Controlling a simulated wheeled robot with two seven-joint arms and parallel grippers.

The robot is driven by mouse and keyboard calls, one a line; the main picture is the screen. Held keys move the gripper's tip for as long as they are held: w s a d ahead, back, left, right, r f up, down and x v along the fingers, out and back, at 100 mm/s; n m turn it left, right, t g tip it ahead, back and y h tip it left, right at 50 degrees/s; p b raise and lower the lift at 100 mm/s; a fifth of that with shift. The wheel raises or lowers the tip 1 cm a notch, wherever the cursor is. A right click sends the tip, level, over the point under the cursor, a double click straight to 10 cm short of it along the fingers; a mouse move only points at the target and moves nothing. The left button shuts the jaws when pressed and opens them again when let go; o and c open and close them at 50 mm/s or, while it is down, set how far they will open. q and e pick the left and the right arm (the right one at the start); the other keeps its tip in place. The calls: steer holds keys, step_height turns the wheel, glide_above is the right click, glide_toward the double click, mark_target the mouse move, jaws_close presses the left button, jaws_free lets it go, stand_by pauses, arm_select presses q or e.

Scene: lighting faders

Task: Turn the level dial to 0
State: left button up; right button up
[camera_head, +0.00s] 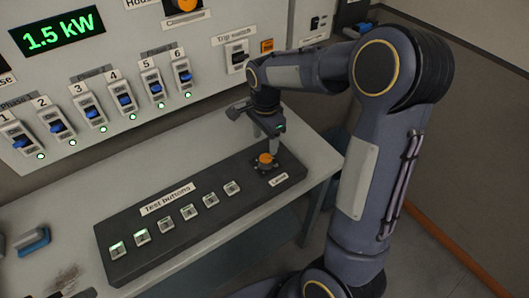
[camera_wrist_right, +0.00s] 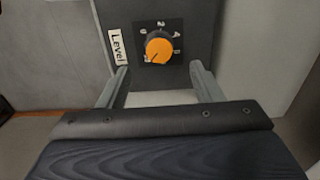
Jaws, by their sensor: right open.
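The level dial (camera_head: 266,159) is a small orange-topped knob at the right end of a dark console on the bench. In the right wrist view the dial (camera_wrist_right: 159,46) sits on a black plate with a scale around it, beside a "Level" label (camera_wrist_right: 119,45). A dark mark on its orange face points to the lower left; the numeral there is too small to read surely. My right gripper (camera_head: 268,135) is above the dial, pointing down. In the wrist view its two fingers (camera_wrist_right: 160,80) are spread, with the dial beyond and between them, apparently untouched. My left gripper is not visible.
The console (camera_head: 150,225) carries a row of test buttons (camera_head: 190,212) left of the dial. A wall panel behind holds several blue switches (camera_head: 91,112) and a green "1.5 kW" display (camera_head: 57,34). A blue object (camera_head: 32,242) lies on the bench at left.

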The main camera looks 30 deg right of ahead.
mark_target(266, 158)
steer(key=shift+d+f, duration=0.1)
steer(key=shift+f, duration=0.3)
step_height(266, 158, down, 7)
steer(key=shift+c, duration=0.2)
steer(key=c, duration=0.9)
steer(key=shift+c, duration=0.2)
